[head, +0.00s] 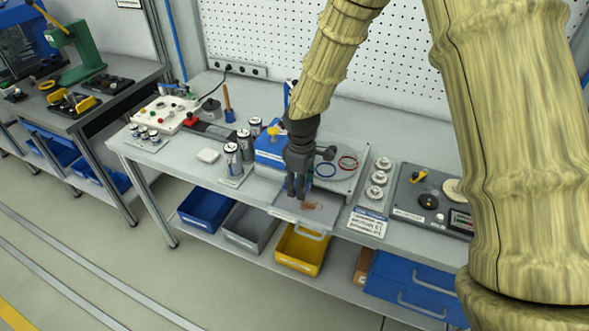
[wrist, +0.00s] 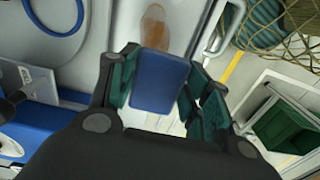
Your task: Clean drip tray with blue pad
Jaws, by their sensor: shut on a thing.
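My gripper (head: 297,192) points down over the drip tray (head: 325,219) at the bench's front edge. In the wrist view its fingers (wrist: 158,88) are shut on the blue pad (wrist: 158,76). The pad barely shows in the head view, hidden by the fingers. The drip tray is a shallow grey tray with a handle at its front; it also shows in the wrist view (wrist: 120,35). A brown stain (head: 311,205) lies on the tray, to the right of the fingers in the head view. In the wrist view the stain (wrist: 153,30) lies just beyond the pad. I cannot tell whether the pad touches the tray.
A blue and grey unit (head: 270,152) with a blue ring and a red ring stands right behind the tray. Silver cans (head: 232,160) stand to the left, round metal parts (head: 376,178) to the right. A yellow bin (head: 302,250) sits below the bench front.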

